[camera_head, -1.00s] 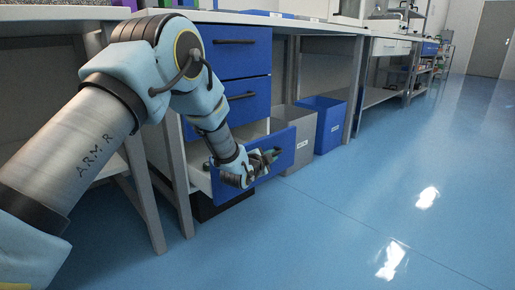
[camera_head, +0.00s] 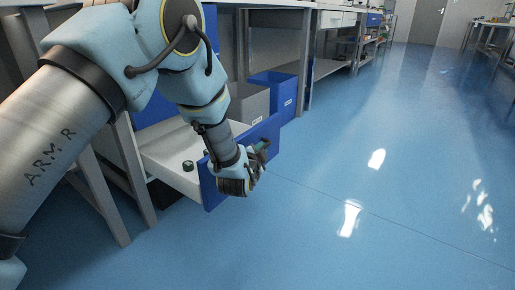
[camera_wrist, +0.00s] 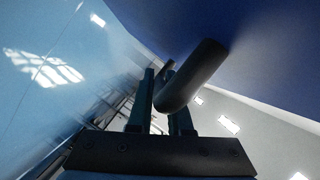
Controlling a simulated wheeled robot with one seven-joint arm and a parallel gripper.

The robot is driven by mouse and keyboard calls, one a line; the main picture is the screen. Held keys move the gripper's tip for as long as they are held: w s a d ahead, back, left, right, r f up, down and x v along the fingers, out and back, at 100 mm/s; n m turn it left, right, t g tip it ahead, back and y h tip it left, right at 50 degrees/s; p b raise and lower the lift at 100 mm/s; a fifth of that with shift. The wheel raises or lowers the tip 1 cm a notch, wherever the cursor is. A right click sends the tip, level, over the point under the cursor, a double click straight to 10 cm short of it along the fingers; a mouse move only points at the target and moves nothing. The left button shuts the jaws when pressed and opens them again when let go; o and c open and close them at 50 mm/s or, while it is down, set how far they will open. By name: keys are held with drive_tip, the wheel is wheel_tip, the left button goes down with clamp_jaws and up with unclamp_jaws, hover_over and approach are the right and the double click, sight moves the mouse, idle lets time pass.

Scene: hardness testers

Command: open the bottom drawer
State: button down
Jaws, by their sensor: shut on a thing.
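The bottom drawer (camera_head: 167,160) stands well out of the cabinet, its white inside showing and its blue front (camera_head: 208,187) facing the aisle. A small dark round object (camera_head: 188,166) lies inside it. My gripper (camera_head: 262,150) is at the outer face of the drawer front. In the wrist view my gripper (camera_wrist: 161,105) is shut on the dark bar handle (camera_wrist: 192,76), which sticks out from the blue front. In the head view the handle is mostly hidden by my gripper and wrist.
A grey bin (camera_head: 250,103) and a blue bin (camera_head: 276,92) stand under the bench beyond the drawer. Bench legs (camera_head: 132,165) stand on the near side. The blue floor (camera_head: 350,180) to the right is clear.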

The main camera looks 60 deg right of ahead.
drive_tip(key=c, duration=0.8)
unclamp_jaws()
drive_tip(key=shift+c, duration=0.2)
drive_tip(key=p+v, duration=0.4)
drive_tip(key=v, duration=0.6)
drive_tip(key=shift+a, duration=0.4)
drive_tip(key=shift+s+a, duration=0.1)
drive_tip(key=shift+s, duration=0.05)
